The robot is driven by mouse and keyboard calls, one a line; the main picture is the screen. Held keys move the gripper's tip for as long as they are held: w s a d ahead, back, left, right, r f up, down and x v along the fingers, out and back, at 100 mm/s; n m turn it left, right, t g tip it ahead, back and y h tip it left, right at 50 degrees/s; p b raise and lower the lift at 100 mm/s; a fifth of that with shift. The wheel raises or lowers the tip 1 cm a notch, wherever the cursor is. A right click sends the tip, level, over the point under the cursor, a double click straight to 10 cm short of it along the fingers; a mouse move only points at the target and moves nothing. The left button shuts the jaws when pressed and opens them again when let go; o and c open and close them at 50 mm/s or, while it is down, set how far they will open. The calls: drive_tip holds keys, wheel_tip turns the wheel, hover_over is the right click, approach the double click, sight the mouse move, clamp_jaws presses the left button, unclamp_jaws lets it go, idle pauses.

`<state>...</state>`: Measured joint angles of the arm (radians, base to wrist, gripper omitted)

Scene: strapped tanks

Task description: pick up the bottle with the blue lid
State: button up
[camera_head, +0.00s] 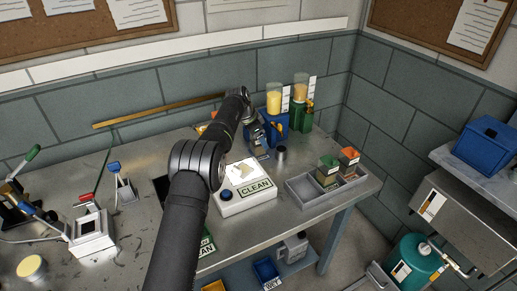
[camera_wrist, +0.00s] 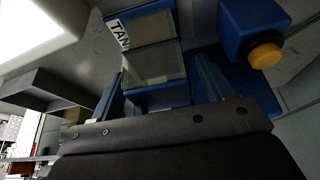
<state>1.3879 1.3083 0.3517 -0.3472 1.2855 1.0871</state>
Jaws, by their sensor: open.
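In the wrist view a clear, square-sided bottle with a blue lid (camera_wrist: 162,97) lies between the two fingers of my gripper (camera_wrist: 160,86). Its glass body looks greyish and see-through. The fingers are open, one on each side; whether either touches the bottle I cannot tell. In the head view my gripper (camera_head: 262,150) is at the back of the bench, in front of the blue dispenser (camera_head: 275,127). I cannot make out the bottle there; my arm and gripper cover that spot.
A green dispenser (camera_head: 301,116) stands right of the blue one. A metal cup (camera_head: 281,154) is close to my gripper's right. A grey tray (camera_head: 302,191) holds a green-lidded bottle (camera_head: 328,163) and an orange-lidded bottle (camera_head: 348,157). A white CLEAN box (camera_head: 231,208) stands in front.

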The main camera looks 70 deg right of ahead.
drive_tip(key=shift+s+d+f, duration=0.1)
drive_tip(key=shift+f, duration=0.25)
drive_tip(key=shift+c, duration=0.4)
drive_tip(key=shift+r, duration=0.1)
drive_tip(key=c, duration=1.3)
